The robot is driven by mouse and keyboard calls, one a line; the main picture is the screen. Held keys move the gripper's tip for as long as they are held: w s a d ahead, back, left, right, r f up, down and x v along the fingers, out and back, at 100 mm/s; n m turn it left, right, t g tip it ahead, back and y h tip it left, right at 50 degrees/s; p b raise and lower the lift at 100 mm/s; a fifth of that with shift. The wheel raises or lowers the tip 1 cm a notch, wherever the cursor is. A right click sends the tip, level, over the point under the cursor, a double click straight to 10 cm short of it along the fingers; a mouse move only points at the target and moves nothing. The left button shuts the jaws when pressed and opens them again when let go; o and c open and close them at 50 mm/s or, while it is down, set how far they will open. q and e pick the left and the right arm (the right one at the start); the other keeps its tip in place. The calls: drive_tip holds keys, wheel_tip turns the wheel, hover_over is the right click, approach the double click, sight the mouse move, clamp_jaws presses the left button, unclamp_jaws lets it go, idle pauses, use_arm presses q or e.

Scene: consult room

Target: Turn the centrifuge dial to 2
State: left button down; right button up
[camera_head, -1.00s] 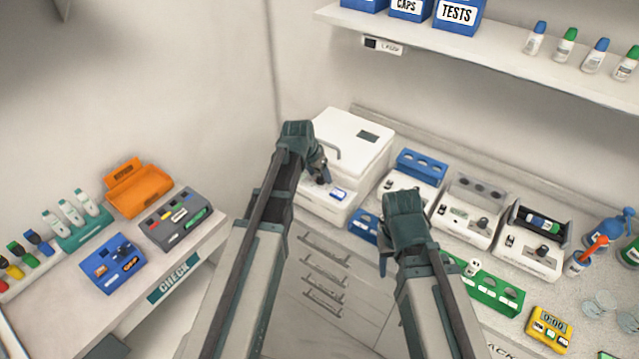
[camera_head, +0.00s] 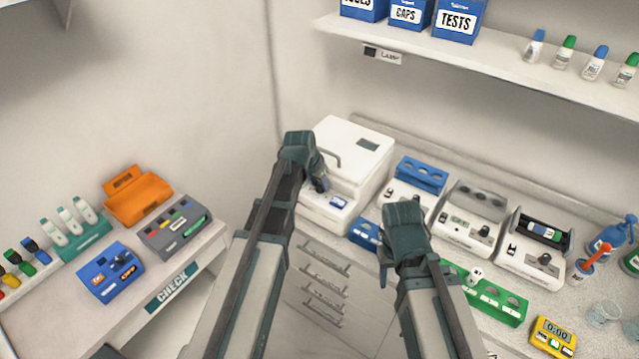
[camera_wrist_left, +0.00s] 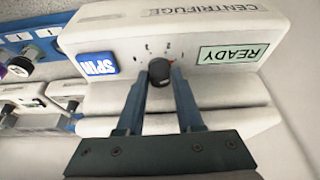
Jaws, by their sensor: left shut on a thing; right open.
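The white centrifuge (camera_head: 343,143) stands at the left end of the counter, lid closed. In the left wrist view its front panel appears upside down, with a black dial (camera_wrist_left: 159,72), a blue SPIN button (camera_wrist_left: 98,64) and a green READY display (camera_wrist_left: 232,54). My left gripper (camera_head: 321,183) is at that panel. Its two fingers (camera_wrist_left: 160,85) are shut on the dial, one on each side. My right gripper (camera_head: 386,268) is open and empty in front of the counter.
Other devices line the counter to the right, including a blue-topped one (camera_head: 420,172) and a black-topped one (camera_head: 540,230). A green rack (camera_head: 490,300) lies near the front edge. A side table (camera_head: 190,262) at left holds several items. A shelf (camera_head: 480,65) hangs above.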

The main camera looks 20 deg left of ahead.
use_arm(q)
drive_tip(key=shift+n+y, duration=0.5)
drive_tip(key=shift+n, duration=0.9)
drive_tip(key=c, duration=0.6)
unclamp_jaws()
drive_tip(key=shift+o, duration=0.2)
drive_tip(key=shift+r, duration=0.1)
drive_tip(key=p+v, duration=1.2)
drive_tip(key=v, duration=0.1)
drive_tip(key=shift+s+r+p, duration=0.2)
drive_tip(key=shift+r+p, duration=0.1)
drive_tip(key=shift+p, duration=0.05)
drive_tip(key=shift+c, duration=0.2)
